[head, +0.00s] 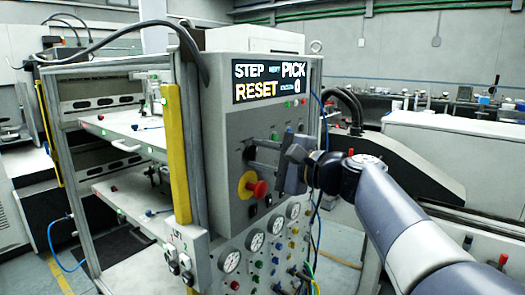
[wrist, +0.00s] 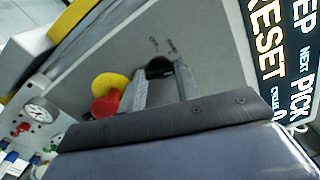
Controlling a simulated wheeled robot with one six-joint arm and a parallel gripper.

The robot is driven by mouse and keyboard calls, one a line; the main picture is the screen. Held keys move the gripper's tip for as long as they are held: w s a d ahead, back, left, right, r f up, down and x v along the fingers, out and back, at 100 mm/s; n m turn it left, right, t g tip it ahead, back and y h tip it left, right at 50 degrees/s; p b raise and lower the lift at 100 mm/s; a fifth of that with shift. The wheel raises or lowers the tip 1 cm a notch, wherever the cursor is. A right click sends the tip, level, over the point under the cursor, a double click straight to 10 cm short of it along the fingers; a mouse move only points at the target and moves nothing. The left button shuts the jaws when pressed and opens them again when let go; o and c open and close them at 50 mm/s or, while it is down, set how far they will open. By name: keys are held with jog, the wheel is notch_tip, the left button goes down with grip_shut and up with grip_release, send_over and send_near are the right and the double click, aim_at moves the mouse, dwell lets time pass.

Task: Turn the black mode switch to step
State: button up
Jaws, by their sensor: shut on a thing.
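The black mode switch (wrist: 158,67) is on the grey panel face in the wrist view, between my fingertips. My gripper (wrist: 161,73) is shut on it, with one finger on each side. In the head view my gripper (head: 251,153) reaches the panel from the right, below the display. The switch is small and hard to make out there. Two small marks are on the panel just beyond the switch in the wrist view; I cannot read them, nor the switch's exact pointing. The display (head: 270,80) reads STEP, NEXT, PICK and RESET.
A red emergency button (head: 259,189) on a yellow base sits just below my gripper; it also shows close to a finger in the wrist view (wrist: 106,105). Several gauges (head: 229,260) and small buttons line the lower panel. A yellow post (head: 175,150) stands at left.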

jog(key=shift+m, duration=0.7)
jog(key=o, duration=1)
jog(key=shift+c, duration=0.2)
jog(key=shift+d, duration=0.1)
jog(key=v, duration=1)
jog(key=shift+s+d+b, duration=0.2)
jog(key=shift+s+b, duration=0.05)
jog(key=shift+b, duration=0.15)
jog(key=p+x, duration=0.1)
jog(key=x, duration=0.9)
jog(key=shift+w+a, duration=0.3)
